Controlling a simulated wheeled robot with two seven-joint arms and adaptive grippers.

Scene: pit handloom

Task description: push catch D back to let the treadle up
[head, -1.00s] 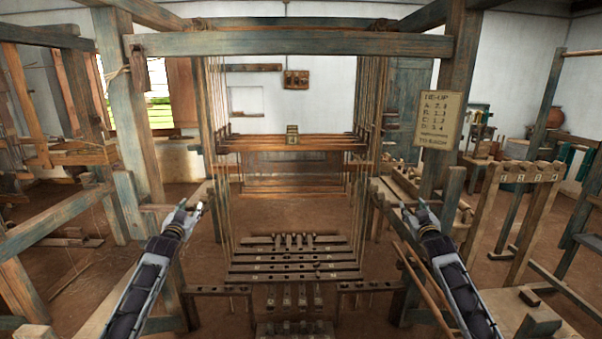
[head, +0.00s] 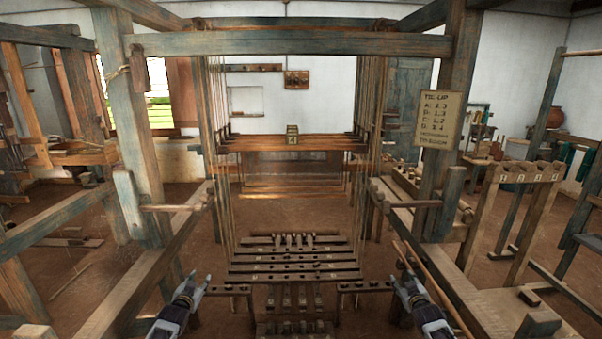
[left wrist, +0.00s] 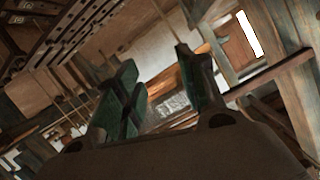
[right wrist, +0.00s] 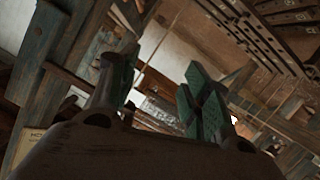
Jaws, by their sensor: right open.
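The treadles (head: 287,297) are a row of narrow bars low in the middle of the loom, under several cross bars (head: 293,267). Dark ledges with small upright pieces stand at the left (head: 226,290) and right (head: 364,287) of the treadles. I cannot tell which piece is catch D, or which treadle is held down. My left gripper (head: 194,286) is left of the left ledge, apart from the treadles; its fingers are spread and empty in the left wrist view (left wrist: 160,80). My right gripper (head: 406,284) is right of the right ledge; it is open and empty in the right wrist view (right wrist: 158,85).
A tie-up card (head: 439,118) with rows A to D hangs on the right post. Side beams (head: 150,265) of the loom frame run beside both arms. Hanging cords (head: 222,190) flank the centre. A slanting stick (head: 437,283) is near my right gripper.

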